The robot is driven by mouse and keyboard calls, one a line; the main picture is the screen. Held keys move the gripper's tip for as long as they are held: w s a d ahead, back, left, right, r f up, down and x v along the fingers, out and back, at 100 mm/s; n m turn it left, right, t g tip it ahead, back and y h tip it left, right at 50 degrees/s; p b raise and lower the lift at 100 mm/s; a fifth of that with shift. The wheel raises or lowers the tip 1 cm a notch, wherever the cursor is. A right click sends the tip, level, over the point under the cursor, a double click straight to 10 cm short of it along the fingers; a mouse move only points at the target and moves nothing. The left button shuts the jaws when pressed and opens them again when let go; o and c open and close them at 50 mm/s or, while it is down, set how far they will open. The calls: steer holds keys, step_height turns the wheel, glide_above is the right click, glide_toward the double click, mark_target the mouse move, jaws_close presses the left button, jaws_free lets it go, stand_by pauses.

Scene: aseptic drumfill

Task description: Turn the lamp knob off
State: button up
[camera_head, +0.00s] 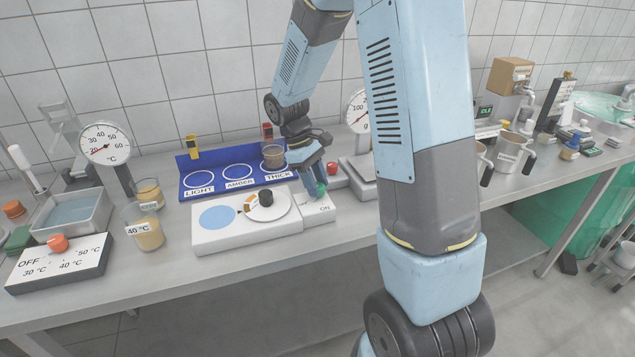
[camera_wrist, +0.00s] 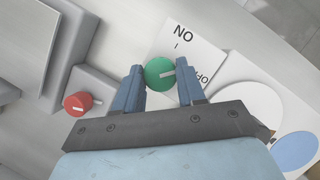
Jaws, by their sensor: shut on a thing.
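The green lamp knob (camera_wrist: 158,74) sits on a white panel (camera_wrist: 196,58) marked ON and OFF. My gripper (camera_wrist: 160,78) has one finger on each side of the knob and is shut on it. In the head view, my gripper (camera_head: 317,188) reaches down onto the green knob (camera_head: 322,189), partly hidden by the fingers. The panel (camera_head: 319,210) shows its ON label there. It adjoins a white box with a pale blue disc (camera_head: 217,217) and a black knob (camera_head: 266,198).
A red knob (camera_wrist: 80,103) on a grey box stands close beside my gripper; it also shows in the head view (camera_head: 332,168). A blue tray (camera_head: 189,176) with labelled circles holds a cup (camera_head: 273,156) behind. Beakers (camera_head: 146,232) stand to the left.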

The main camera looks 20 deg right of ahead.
steer(key=m+y, duration=0.1)
steer(key=m, duration=0.4)
steer(key=shift+w+d+r+g+y, duration=0.1)
steer(key=shift+w+g+y, duration=0.1)
steer(key=shift+g+y, duration=0.15)
stand_by(0.4)
steer(key=o, duration=1.1)
steer(key=shift+c, duration=0.2)
steer(key=v, duration=1.3)
steer(key=shift+w+d+r, duration=0.15)
steer(key=shift+r, duration=0.1)
